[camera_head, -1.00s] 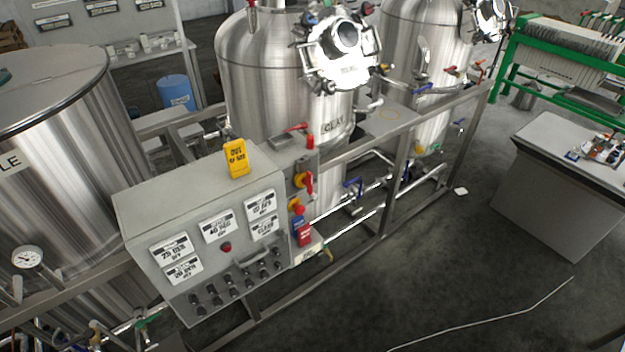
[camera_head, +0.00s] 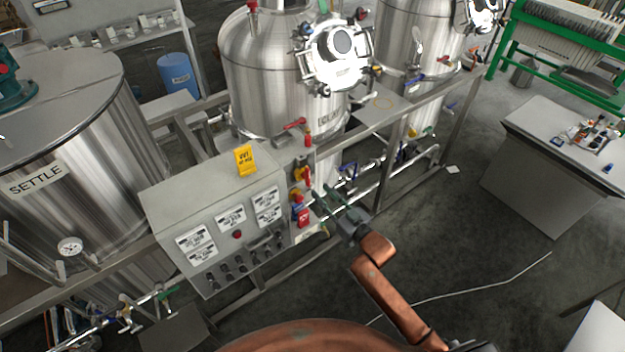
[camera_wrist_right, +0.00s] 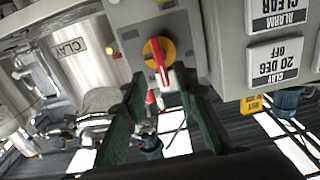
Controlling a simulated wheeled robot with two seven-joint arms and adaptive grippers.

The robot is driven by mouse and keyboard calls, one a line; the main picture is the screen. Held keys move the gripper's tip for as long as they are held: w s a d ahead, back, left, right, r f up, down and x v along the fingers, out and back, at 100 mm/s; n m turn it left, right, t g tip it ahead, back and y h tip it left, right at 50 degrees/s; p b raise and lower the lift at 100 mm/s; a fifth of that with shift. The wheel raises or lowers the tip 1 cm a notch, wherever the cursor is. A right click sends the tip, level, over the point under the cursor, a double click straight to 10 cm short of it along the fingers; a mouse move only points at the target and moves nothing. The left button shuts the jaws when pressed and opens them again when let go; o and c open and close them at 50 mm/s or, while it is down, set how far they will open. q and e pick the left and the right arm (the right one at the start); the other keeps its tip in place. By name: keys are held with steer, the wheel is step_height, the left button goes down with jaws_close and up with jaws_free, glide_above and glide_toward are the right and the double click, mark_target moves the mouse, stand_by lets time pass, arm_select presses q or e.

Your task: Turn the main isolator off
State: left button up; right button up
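The isolator switch, a red handle on a yellow disc (camera_head: 303,174), is on the right side of the grey control box (camera_head: 185,200). In the right wrist view the red handle (camera_wrist_right: 158,58) shows near the middle, pointing down the picture. My right gripper (camera_head: 321,192) is in front of that side of the box. In the wrist view its two dark green fingers (camera_wrist_right: 157,92) are spread apart with nothing between them gripped. The handle appears between and beyond the fingertips; I cannot tell contact. My left gripper is not in view.
Just below the switch are another red and yellow control (camera_head: 296,195) and a red tag (camera_head: 304,217). Steel frame rails and pipes run close to the right. The floor (camera_head: 450,225) in front is largely open.

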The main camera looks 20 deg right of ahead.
mark_target(309, 180)
steer(key=p+x, duration=0.1)
steer(key=x, duration=0.5)
steer(key=shift+w, duration=0.25)
steer(key=shift+f, duration=0.1)
steer(key=shift+c, duration=0.7)
jaws_close()
